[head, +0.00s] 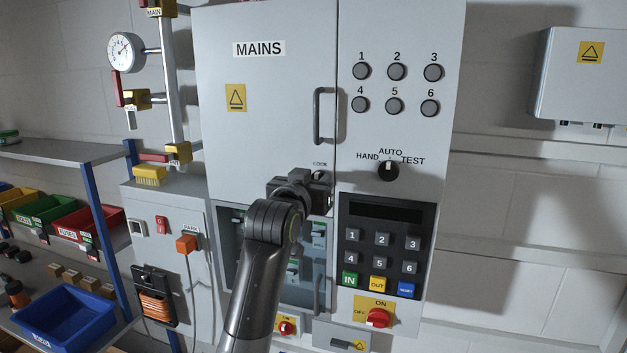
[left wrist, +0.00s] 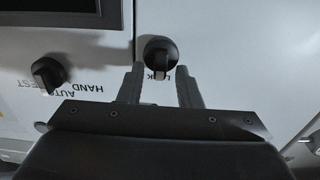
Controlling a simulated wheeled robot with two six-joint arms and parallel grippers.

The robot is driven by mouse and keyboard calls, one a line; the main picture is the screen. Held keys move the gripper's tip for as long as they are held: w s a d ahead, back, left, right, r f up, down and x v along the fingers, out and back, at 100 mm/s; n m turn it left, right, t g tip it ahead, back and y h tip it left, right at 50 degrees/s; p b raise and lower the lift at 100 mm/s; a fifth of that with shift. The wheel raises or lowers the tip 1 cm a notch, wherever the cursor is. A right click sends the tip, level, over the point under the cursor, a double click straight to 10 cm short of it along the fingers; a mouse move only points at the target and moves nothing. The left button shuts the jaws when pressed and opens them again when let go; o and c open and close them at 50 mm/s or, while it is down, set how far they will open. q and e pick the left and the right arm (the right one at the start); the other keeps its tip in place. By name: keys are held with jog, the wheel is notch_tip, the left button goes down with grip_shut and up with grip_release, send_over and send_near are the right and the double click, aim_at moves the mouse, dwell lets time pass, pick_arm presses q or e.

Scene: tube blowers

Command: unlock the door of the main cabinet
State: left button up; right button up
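The grey main cabinet door (head: 270,125), labelled MAINS, is closed and has a dark vertical handle (head: 318,115) at its right edge. In the left wrist view, which is upside down, the lock (left wrist: 160,49) is a round black knob with a pale tab. My left gripper (head: 322,190) is at the lock. Its two fingers (left wrist: 160,70) are apart, one on each side of the tab; contact cannot be told. My right gripper is not in view.
A HAND/AUTO/TEST selector (head: 388,170) and a keypad panel (head: 390,222) lie right of the lock. A glass-fronted compartment (head: 318,270) is below it. A red rotary switch (head: 378,318) is lower right. Shelves with bins (head: 75,310) stand at the left.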

pick_arm(q)
grip_shut()
jog(key=shift+s+d+f+m+b, duration=0.1)
jog(key=shift+d+f+m+b, duration=0.15)
jog(key=shift+m+b, duration=2.35)
jog(key=shift+s+d+f+m+b, duration=0.2)
jog(key=shift+m+b, duration=1.55)
jog(key=shift+m, duration=1.65)
jog(key=shift+w+d+f+m+b, duration=0.15)
jog(key=shift+f+m+b, duration=0.15)
jog(key=shift+m+b, duration=2.3)
jog(key=shift+m+p, duration=0.35)
jog(key=shift+m, duration=0.15)
jog(key=shift+o, duration=0.7)
grip_release()
